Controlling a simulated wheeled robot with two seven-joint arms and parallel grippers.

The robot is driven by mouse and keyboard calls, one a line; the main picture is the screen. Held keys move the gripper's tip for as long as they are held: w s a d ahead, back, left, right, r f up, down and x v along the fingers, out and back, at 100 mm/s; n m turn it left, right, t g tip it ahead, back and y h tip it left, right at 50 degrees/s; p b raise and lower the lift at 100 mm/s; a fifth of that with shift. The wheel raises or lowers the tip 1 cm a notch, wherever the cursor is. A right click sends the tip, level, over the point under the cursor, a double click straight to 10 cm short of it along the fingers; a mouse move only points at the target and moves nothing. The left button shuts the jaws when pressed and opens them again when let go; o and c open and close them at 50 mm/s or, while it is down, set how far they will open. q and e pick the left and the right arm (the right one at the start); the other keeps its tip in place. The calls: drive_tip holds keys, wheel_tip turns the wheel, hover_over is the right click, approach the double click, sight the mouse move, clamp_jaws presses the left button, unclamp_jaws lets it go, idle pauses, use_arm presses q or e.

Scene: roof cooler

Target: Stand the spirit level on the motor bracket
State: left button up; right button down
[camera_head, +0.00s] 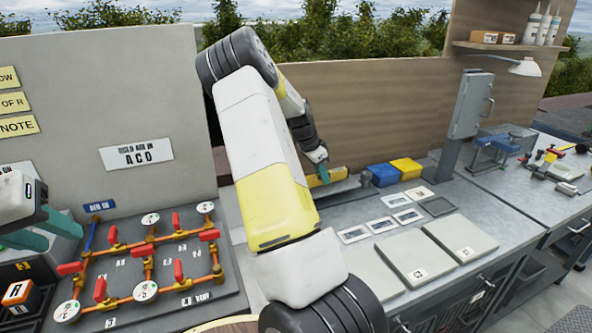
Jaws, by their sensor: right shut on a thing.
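The spirit level (334,175) is a yellow bar near the back of the bench, just left of the blue and yellow boxes. My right gripper (321,169) reaches down from above and is shut on it; my arm hides part of it. A grey metal piece (343,188), perhaps the motor bracket, lies just below the level in the picture. I cannot tell whether the level touches it. My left gripper (38,232) is at the left edge, with its teal fingers apart and empty, left of the pipe panel.
A pipe panel (235,285) with red valves and gauges fills the left front. A blue box (384,175) and a yellow box (406,168) stand at the back wall. Flat grey plates (414,258) and small framed cards (381,225) lie on the bench. A grey post cabinet (470,105) rises behind.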

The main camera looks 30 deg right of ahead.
drive_tip(key=shift+f, duration=0.45)
drive_tip(key=c, duration=1.2)
unclamp_jaws()
drive_tip(key=v, duration=0.7)
drive_tip(key=shift+a+r, duration=0.2)
drive_tip(key=shift+r, duration=0.15)
